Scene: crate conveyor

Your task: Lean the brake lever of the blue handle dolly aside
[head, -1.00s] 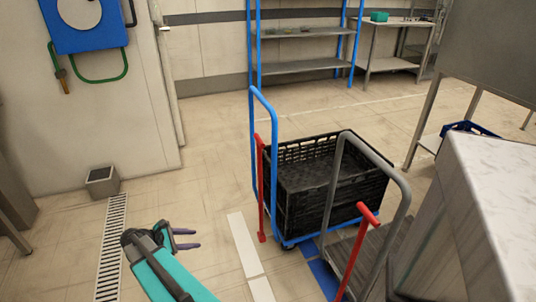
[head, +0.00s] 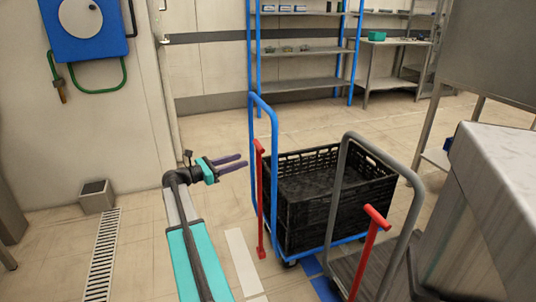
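The blue handle dolly (head: 275,180) stands in the middle of the head view with a black crate (head: 312,225) on its deck. Its red brake lever (head: 260,195) stands upright beside the left side of the blue handle, with a short grip at its top. My gripper (head: 243,161) is left of the lever's top, its two purple fingers pointing right towards it. A gap shows between the fingers and nothing is between them. The fingertips look apart from the lever, though the depth between them is hard to tell.
A grey handle dolly (head: 405,225) with its own red lever (head: 371,245) stands close on the right, beside a pale-topped counter (head: 500,190). Blue-framed shelves (head: 300,85) stand behind. A small grey bin (head: 96,197) and a floor drain (head: 103,255) lie left. Floor left of the dolly is open.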

